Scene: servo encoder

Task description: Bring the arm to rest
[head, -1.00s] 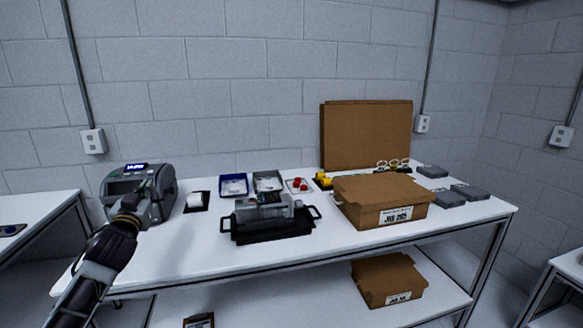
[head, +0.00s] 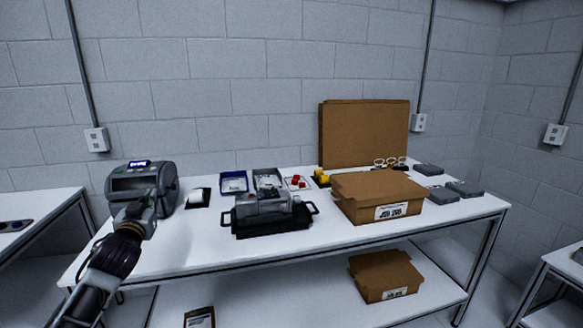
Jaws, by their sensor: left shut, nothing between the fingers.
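My left arm comes in from the lower left. Its gripper (head: 147,204) is shut and empty in front of the grey machine with a lit display (head: 139,183), and it overlaps the machine's lower right part in the picture. I cannot tell whether they touch. My right gripper is not in view. A grey device (head: 264,204) sits in a black tray with side handles (head: 272,231) at the middle of the white table (head: 200,250).
A blue bin (head: 234,182), a grey bin (head: 267,176) and a tray with red parts (head: 298,183) stand behind the device. A closed cardboard box (head: 378,196) stands to the right, near several grey blocks (head: 441,195). Another box (head: 384,276) is on the lower shelf. The table's front left is clear.

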